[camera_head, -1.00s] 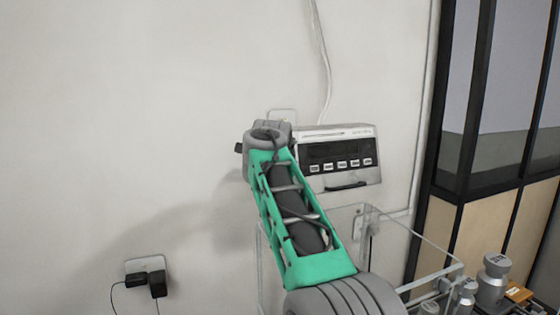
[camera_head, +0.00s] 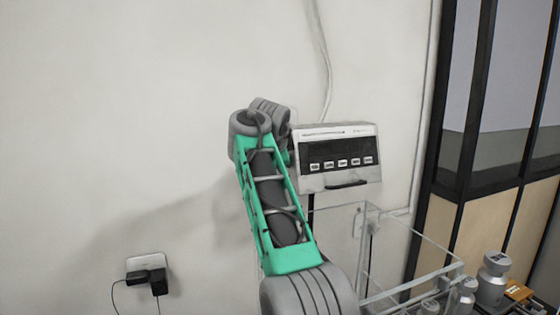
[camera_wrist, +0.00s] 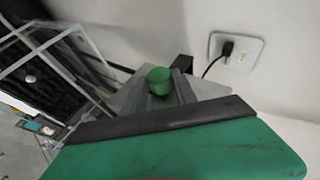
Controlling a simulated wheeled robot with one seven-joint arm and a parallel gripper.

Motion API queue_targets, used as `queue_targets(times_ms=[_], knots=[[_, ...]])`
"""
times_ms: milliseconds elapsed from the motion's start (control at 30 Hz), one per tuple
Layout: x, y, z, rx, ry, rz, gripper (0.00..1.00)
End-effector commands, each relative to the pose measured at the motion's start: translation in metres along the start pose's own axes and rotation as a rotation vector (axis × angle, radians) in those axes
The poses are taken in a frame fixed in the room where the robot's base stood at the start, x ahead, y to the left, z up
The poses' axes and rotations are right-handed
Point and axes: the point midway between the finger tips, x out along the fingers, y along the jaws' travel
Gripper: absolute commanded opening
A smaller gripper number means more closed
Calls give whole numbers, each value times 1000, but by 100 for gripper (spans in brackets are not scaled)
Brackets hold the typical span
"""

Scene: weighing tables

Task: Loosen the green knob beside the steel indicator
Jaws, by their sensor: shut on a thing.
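The steel indicator (camera_head: 316,180) stands against the wall in the head view, its dark panel and row of buttons facing out. The green knob (camera_wrist: 160,79) is a short cylinder in the middle of the wrist view, against a grey surface. My gripper (camera_wrist: 171,88) reaches it from the near side and is shut on it. The finger contact is small and partly hidden in the wrist view. In the head view my arm hides the gripper, at the indicator's left side. A small green part shows there, and I cannot tell whether it is the knob.
A clear open-topped box (camera_head: 412,232) stands below the indicator, near my arm. Steel weights (camera_head: 492,280) stand at the lower right. A wall socket (camera_head: 145,264) with plugs is at the lower left. A cable (camera_head: 327,70) hangs down the wall. The wall area at left is clear.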

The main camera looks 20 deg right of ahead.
Motion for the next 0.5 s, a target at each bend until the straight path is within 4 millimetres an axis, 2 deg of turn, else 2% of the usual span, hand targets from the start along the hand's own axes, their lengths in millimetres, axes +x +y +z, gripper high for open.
queue_targets(times_ms=[167,200,433,500], knots=[[1,1,0,0,0,3,0],[1,1,0,0,0,3,35],[1,1,0,0,0,2,54],[1,1,0,0,0,1,55]])
